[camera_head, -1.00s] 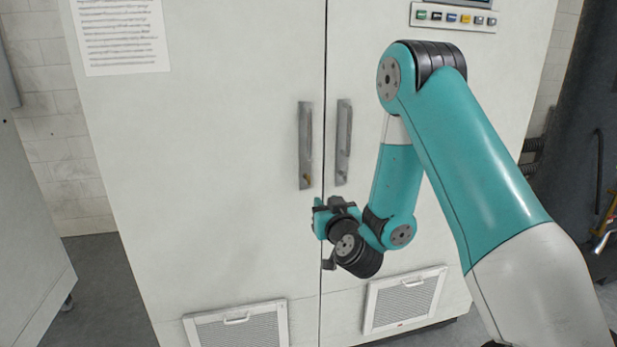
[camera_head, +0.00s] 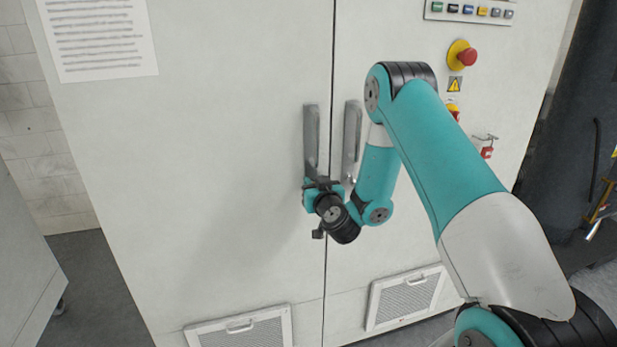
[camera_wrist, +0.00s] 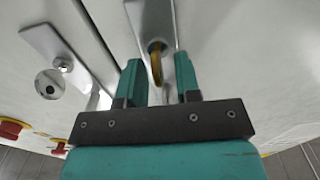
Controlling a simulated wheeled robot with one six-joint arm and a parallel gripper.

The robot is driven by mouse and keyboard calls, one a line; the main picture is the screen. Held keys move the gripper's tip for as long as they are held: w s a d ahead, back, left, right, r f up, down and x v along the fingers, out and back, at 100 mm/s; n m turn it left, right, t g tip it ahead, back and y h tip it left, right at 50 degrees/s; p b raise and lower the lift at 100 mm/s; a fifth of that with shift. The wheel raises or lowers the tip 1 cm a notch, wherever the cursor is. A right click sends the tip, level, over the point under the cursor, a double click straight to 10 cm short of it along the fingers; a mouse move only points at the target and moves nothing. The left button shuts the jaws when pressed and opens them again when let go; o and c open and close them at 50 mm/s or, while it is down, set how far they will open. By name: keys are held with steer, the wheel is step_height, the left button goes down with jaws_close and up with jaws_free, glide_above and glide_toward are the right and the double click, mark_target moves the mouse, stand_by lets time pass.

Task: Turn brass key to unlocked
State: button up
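The brass key (camera_wrist: 156,62) sits at the lower end of a metal door handle (camera_wrist: 153,18) in the wrist view, seen nearly edge-on. My gripper (camera_wrist: 159,75) is open. Its two teal fingers are on either side of the key, with a visible gap on both sides. In the head view my gripper (camera_head: 318,188) is at the bottom of the left door handle (camera_head: 311,138) and hides the key there. How deep the key sits between the fingers is hard to tell.
The right handle (camera_head: 351,140) stands close beside, across the door seam; it also shows in the wrist view (camera_wrist: 55,50) with a round lock plate (camera_wrist: 50,84). A red emergency button (camera_head: 467,57) and a red switch (camera_head: 487,152) are on the right door. Vents (camera_head: 405,297) are low.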

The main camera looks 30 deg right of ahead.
steer(key=shift+w, duration=0.1)
jaws_close()
